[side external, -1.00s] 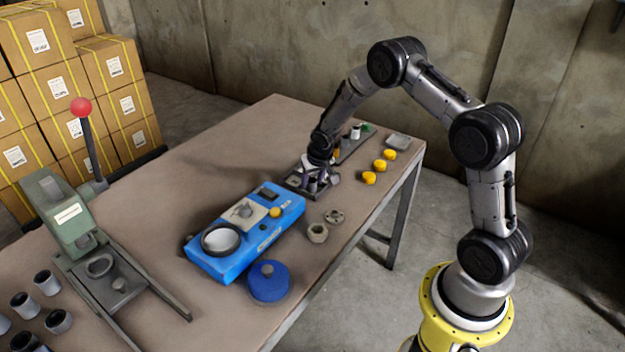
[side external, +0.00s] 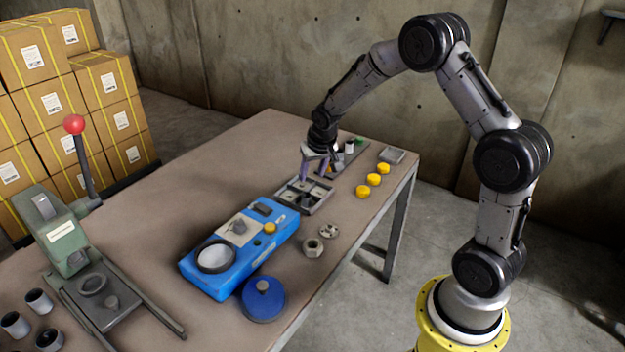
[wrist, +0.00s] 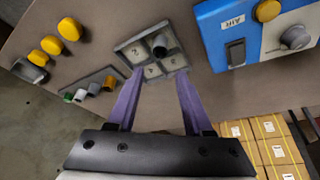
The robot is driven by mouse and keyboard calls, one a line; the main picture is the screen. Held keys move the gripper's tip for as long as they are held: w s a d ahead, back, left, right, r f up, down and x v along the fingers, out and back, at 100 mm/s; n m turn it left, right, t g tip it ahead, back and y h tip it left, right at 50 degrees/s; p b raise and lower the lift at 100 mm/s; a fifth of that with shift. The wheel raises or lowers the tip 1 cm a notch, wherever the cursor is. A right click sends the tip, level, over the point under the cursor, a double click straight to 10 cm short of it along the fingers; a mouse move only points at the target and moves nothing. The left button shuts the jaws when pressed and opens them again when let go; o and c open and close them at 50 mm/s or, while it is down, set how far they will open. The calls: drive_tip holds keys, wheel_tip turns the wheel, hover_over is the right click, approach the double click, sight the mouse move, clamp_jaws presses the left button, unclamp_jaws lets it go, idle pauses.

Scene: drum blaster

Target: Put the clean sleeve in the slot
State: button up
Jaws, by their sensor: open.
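My gripper (side external: 315,172) is open and empty, above a grey compartment tray (side external: 318,207). In the wrist view its purple fingers (wrist: 160,74) are spread, with the tray (wrist: 122,47) beyond their tips. A grey sleeve (wrist: 158,46) with a dark opening stands in one tray compartment, apart from the fingers. Other compartments show pale markings that are too small to read. I cannot tell from its surface whether this sleeve is clean.
A blue air unit (side external: 225,275) with a round cup stands near the tray. A blue lidded pot (side external: 263,300), a nut (side external: 313,247) and yellow knobs (side external: 374,180) lie toward the near edge. A green lever press (side external: 60,235) and several dark cups stand left.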

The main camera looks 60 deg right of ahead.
drive_tip(key=s+a+r+n+t, duration=0.1)
drive_tip(key=s+a+r, duration=0.35)
drive_tip(key=r, duration=0.25)
drive_tip(key=s+a+r+n, duration=0.2)
drive_tip(key=s+a+r, duration=0.25)
drive_tip(key=r, duration=0.25)
drive_tip(key=s+a+r+n, duration=0.1)
drive_tip(key=s+a, duration=0.1)
drive_tip(key=s, duration=0.4)
drive_tip(key=s+a+r+n+y, duration=0.1)
drive_tip(key=s+a, duration=0.2)
drive_tip(key=s, duration=0.4)
drive_tip(key=s+a+r+n+t+y, duration=0.1)
drive_tip(key=s+a, duration=0.2)
drive_tip(key=s, duration=0.3)
drive_tip(key=shift+s+r+n, duration=0.15)
drive_tip(key=shift+s+n, duration=0.2)
drive_tip(key=shift+n, duration=0.05)
